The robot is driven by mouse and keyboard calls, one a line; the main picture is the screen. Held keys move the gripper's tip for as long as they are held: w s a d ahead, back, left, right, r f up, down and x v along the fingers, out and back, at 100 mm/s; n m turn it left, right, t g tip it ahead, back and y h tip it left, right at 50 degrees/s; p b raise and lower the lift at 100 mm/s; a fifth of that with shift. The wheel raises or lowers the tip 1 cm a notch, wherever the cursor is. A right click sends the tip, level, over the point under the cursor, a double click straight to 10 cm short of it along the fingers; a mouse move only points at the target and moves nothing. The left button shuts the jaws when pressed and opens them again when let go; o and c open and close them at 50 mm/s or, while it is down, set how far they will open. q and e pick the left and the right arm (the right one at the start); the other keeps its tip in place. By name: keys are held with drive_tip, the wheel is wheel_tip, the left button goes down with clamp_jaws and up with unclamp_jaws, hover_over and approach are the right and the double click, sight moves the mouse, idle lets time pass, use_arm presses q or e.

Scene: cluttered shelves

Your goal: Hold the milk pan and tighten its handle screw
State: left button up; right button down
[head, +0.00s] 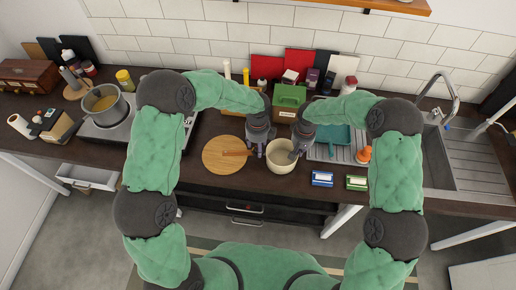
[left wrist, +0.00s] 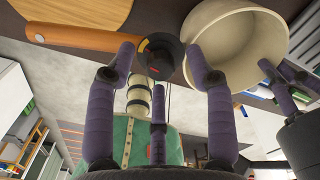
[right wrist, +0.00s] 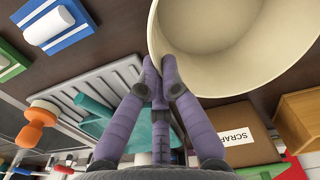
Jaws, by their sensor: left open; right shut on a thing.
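The cream milk pan (head: 281,160) is at the counter's front edge, right of the round board. Its wooden handle (head: 236,153) points left over the board. In the left wrist view, a black round piece (left wrist: 163,57) with yellow and red marks sits between handle (left wrist: 80,38) and pan (left wrist: 235,45); I cannot make out a separate screw. My left gripper (head: 258,151) is open, with its fingers on either side of the black piece; contact is unclear. My right gripper (head: 296,153) is shut on the pan's right rim, also seen in the right wrist view (right wrist: 162,68).
The round wooden board (head: 220,165) lies left of the pan.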

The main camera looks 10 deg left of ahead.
drive_tip(key=shift+s, duration=0.1)
use_arm(q)
wheel_tip(320, 180, up, 12)
idle(0.5)
idle(0.6)
use_arm(e)
drive_tip(key=c, duration=1.3)
unclamp_jaws()
drive_tip(key=shift+c, duration=0.2)
wheel_tip(320, 180, up, 12)
drive_tip(key=shift+f, duration=0.1)
